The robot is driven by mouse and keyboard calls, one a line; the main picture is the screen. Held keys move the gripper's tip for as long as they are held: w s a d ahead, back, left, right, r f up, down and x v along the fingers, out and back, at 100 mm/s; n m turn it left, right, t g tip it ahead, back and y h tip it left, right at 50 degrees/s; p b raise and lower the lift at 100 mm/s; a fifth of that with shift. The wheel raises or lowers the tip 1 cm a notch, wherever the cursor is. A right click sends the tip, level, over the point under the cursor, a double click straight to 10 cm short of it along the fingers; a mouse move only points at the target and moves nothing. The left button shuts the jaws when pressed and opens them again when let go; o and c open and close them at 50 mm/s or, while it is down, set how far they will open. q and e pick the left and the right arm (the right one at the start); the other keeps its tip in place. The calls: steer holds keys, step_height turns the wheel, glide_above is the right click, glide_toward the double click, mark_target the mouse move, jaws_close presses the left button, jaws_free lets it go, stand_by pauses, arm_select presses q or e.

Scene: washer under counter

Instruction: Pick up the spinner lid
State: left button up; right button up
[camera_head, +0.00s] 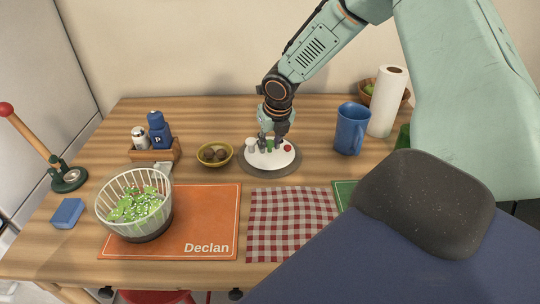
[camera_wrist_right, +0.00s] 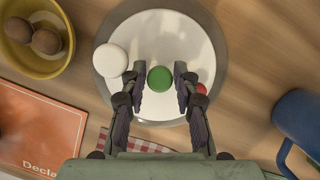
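The spinner lid (camera_head: 268,154) is a white disc lying on a grey round mat (camera_head: 297,171) near the table's middle. It bears a white knob (camera_wrist_right: 111,60), a green knob (camera_wrist_right: 160,79) and a small red button (camera_wrist_right: 201,88). My right gripper (camera_wrist_right: 160,70) is directly over the lid, pointing down, with its fingers apart on either side of the green knob. I cannot tell whether the fingers touch it. In the head view the right gripper (camera_head: 274,140) hides part of the lid. My left gripper is not in view.
A white basket of greens (camera_head: 134,200) stands on the orange placemat (camera_head: 215,215). A yellow bowl (camera_head: 214,154) is left of the lid, a blue mug (camera_head: 350,130) right. A checkered cloth (camera_head: 290,222) lies in front. A bottle caddy (camera_head: 153,152) stands behind the basket.

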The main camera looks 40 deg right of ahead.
steer(key=shift+w, duration=0.1)
steer(key=shift+c, duration=2.2)
jaws_close()
